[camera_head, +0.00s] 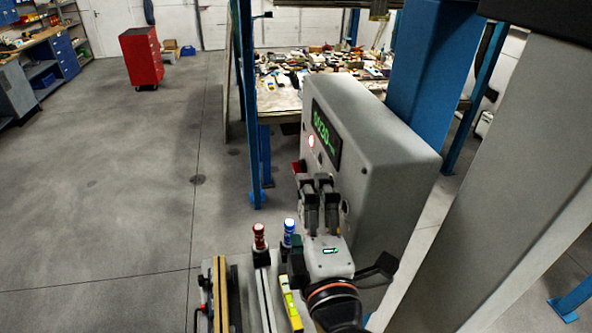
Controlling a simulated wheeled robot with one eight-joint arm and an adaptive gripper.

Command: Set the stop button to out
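A grey control box (385,170) stands at the centre right, with a green-lit display (326,138) on its left-facing panel. A small round light (311,141) glows pinkish white beside the display. A red part (297,167), which looks like the stop button, shows at the panel's left edge beside my fingertips. Whether it is in or out cannot be seen. My gripper (314,180) is in front of the lower panel, its two fingers side by side and close to the red part. Contact and finger gap are unclear. My gripper hides part of the panel.
A blue post (427,65) rises behind the box. Below left are a red-topped bottle (259,238), a blue-topped one (289,228) and a yellow level (290,308). A cluttered table (280,102) stands behind. The floor at left is open, with a red cabinet (140,58) far back.

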